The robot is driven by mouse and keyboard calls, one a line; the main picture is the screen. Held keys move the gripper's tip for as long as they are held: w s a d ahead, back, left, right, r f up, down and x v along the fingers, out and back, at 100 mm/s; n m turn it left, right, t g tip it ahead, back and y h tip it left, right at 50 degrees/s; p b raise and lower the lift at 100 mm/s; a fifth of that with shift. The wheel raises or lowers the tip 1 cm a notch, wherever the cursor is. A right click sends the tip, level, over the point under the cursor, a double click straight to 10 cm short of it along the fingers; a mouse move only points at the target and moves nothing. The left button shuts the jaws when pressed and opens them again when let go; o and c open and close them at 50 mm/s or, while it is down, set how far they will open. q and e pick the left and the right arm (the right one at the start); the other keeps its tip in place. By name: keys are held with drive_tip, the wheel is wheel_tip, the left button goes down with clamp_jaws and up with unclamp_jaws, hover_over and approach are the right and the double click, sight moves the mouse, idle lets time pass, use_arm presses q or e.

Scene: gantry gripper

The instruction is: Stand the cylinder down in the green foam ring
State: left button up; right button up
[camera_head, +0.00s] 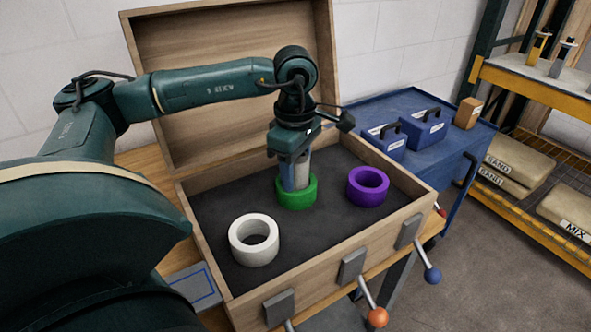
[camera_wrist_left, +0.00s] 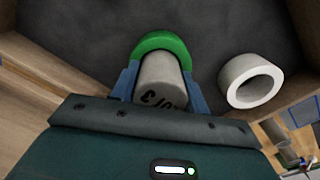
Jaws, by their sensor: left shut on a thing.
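My left gripper (camera_head: 296,172) is shut on a pale grey cylinder (camera_head: 302,170) and points down over the green foam ring (camera_head: 297,193). The cylinder is upright, and its lower end is at the ring's opening, hidden by the ring's near wall. In the left wrist view the cylinder (camera_wrist_left: 162,82) shows dark lettering between the blue fingertips, with the green ring (camera_wrist_left: 163,43) curving around its far side. I cannot tell whether the cylinder touches the bottom of the case. My right gripper is not in view.
A white ring (camera_head: 254,240) and a purple ring (camera_head: 367,187) lie in the dark-lined wooden case (camera_head: 330,255), whose lid stands open behind. A blue cart (camera_head: 405,105) with blue boxes stands at the right. Dark lining between the rings is bare.

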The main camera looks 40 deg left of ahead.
use_arm(q)
drive_tip(key=o, duration=0.8)
drive_tip(key=shift+s+d+f, duration=0.15)
drive_tip(key=shift+s+f, duration=0.05)
drive_tip(key=shift+f, duration=0.45)
drive_tip(key=o, duration=0.5)
drive_tip(key=shift+d+f, duration=0.1)
drive_tip(key=shift+f, duration=0.05)
drive_tip(key=shift+r+p, duration=0.4)
drive_tip(key=r, duration=1.3)
drive_tip(key=shift+w+a, duration=0.2)
drive_tip(key=shift+w, duration=0.05)
